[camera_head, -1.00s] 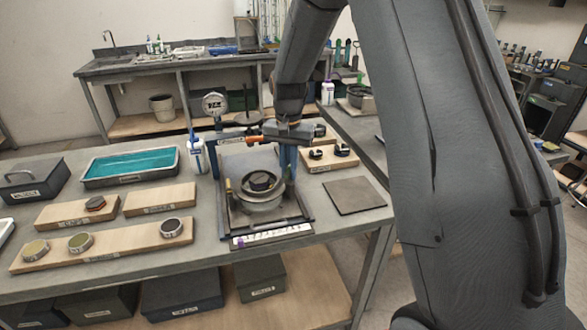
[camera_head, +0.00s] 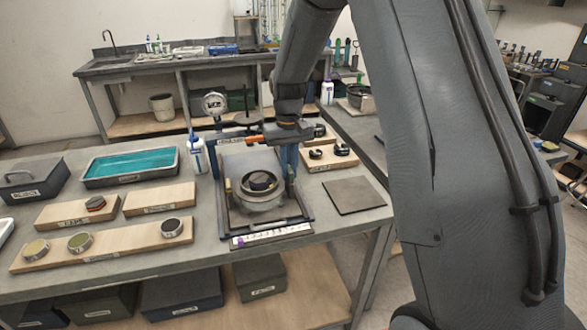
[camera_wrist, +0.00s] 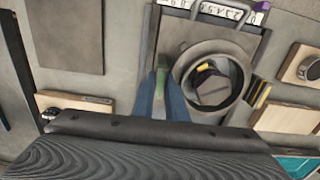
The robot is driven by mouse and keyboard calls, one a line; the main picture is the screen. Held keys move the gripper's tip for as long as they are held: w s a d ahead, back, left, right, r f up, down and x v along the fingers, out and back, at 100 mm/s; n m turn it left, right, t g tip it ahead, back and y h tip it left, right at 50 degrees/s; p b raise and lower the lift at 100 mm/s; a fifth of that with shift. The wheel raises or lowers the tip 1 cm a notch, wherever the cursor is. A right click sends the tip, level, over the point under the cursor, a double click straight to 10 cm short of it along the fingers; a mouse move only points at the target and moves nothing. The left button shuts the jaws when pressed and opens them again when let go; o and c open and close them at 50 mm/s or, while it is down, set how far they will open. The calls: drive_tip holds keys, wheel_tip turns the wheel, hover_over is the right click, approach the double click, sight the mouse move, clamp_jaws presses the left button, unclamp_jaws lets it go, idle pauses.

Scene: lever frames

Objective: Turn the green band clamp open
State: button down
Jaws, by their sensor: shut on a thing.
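A round grey metal housing (camera_head: 262,204) with a dark core sits on a dark base plate on the bench. It also shows in the wrist view (camera_wrist: 240,62). In the wrist view, the green band clamp's lever (camera_wrist: 160,83) shows as a narrow greenish strip beside the housing, on its left. The blue fingers of my gripper (camera_wrist: 160,100) stand on either side of this strip, shut on it. In the head view my gripper (camera_head: 289,160) points down at the housing's right side and hides the clamp there. The rest of the band cannot be made out.
A dial gauge (camera_head: 214,103) and an orange-handled part (camera_head: 255,140) stand behind the housing. A flat dark pad (camera_head: 355,195) lies to the right. Wooden boards with small round parts and a teal tray (camera_head: 130,165) lie to the left.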

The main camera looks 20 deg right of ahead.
sight(289, 169)
idle(0.3)
drive_tip(key=c, duration=1.8)
unclamp_jaws()
drive_tip(key=shift+o, duration=0.2)
wheel_tip(289, 169, up, 8)
drive_tip(key=shift+f+b, duration=0.1)
drive_tip(key=shift+b, duration=1.05)
drive_tip(key=shift+s, duration=0.15)
